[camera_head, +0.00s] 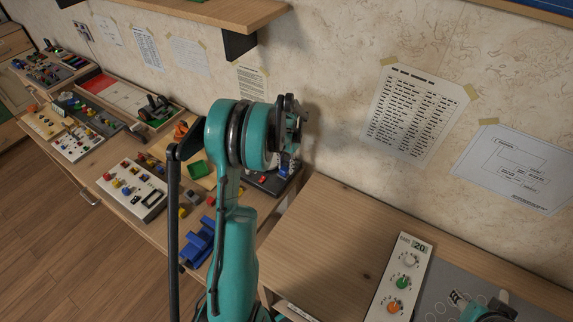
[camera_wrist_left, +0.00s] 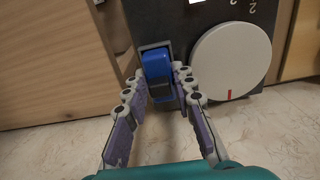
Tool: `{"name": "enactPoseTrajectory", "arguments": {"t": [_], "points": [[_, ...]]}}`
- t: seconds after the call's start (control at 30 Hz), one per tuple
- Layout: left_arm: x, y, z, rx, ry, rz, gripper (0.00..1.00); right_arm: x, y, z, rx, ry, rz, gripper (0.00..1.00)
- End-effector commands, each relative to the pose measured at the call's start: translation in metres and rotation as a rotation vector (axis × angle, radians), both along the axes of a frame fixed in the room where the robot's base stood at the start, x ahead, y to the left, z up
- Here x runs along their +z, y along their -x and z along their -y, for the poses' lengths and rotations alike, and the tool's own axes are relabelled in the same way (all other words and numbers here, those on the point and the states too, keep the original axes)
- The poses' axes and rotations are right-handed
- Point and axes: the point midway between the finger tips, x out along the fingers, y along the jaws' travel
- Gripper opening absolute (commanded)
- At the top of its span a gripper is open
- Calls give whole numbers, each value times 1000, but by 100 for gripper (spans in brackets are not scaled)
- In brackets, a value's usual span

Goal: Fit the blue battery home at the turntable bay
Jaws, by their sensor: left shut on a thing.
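In the left wrist view, the blue battery (camera_wrist_left: 157,66) sits at the dark bay (camera_wrist_left: 152,45) in the black panel (camera_wrist_left: 168,17), beside the white round turntable (camera_wrist_left: 232,62) with its red mark. My left gripper (camera_wrist_left: 159,82) is shut on the battery, one finger on each side. How deep the battery sits in the bay cannot be told. In the head view my left gripper (camera_head: 291,122) is at the wall end of the teal arm, partly hidden by its own wrist. The battery cannot be made out there.
In the head view, a white panel with knobs (camera_head: 402,275) lies on the right worktop (camera_head: 335,232). The left bench carries a white button box (camera_head: 132,190), a blue holder (camera_head: 199,243) and several small parts. A shelf (camera_head: 215,10) overhangs the wall.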

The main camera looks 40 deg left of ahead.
Motion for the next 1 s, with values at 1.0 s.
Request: {"name": "enactPoseTrajectory", "arguments": {"t": [1.0], "points": [[-7,1,1,0,1,-2,0,-6,0,0,0,0,0,40]]}}
